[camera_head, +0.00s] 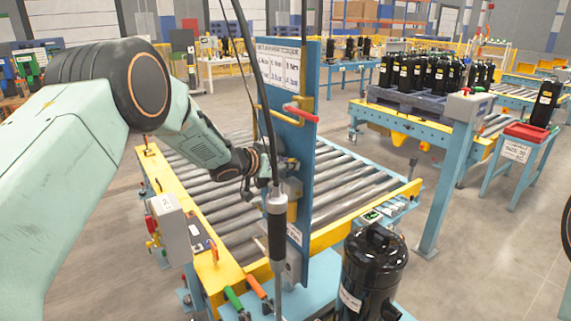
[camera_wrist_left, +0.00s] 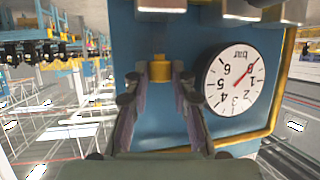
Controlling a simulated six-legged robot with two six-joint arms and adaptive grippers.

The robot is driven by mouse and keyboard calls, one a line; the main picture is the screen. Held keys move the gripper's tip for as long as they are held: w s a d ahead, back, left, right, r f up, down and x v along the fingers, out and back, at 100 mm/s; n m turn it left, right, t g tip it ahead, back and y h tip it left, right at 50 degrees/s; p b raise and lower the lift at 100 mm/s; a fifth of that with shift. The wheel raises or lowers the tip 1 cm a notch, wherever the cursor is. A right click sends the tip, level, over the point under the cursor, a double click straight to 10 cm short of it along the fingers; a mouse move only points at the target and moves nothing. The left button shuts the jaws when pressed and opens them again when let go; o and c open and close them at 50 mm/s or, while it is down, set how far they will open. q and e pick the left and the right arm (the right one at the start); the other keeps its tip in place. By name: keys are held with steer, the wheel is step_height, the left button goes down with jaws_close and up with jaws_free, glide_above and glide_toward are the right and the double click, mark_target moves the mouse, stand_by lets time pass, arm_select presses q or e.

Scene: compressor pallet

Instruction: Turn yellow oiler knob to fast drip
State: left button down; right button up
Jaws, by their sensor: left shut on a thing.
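The yellow oiler knob (camera_wrist_left: 160,70) shows in the left wrist view, against a blue panel (camera_wrist_left: 185,35). The two fingertips of my left gripper (camera_wrist_left: 160,80) are on either side of it, shut on it. In the head view my left gripper (camera_head: 262,168) reaches the blue upright panel (camera_head: 306,150) from the left, and the knob is hidden there. A white round gauge marked "bar" (camera_wrist_left: 233,78) sits right of the knob, upside down in the wrist view. My right gripper is not in view.
A roller conveyor (camera_head: 345,195) with yellow rails lies behind the panel. A red-handled lever (camera_head: 300,113) sticks out of the panel above my gripper. A black cable hangs before it. A black compressor (camera_head: 372,270) stands at front right. Open floor lies to the right.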

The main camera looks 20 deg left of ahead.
arm_select(q)
steer(key=shift+w+r, duration=0.2)
steer(key=shift+r, duration=0.25)
steer(key=c, duration=1.5)
jaws_free()
steer(key=shift+o, duration=0.5)
steer(key=shift+w+d+f, duration=0.1)
steer(key=shift+d+f, duration=0.05)
steer(key=shift+f, duration=0.2)
steer(key=v, duration=1.2)
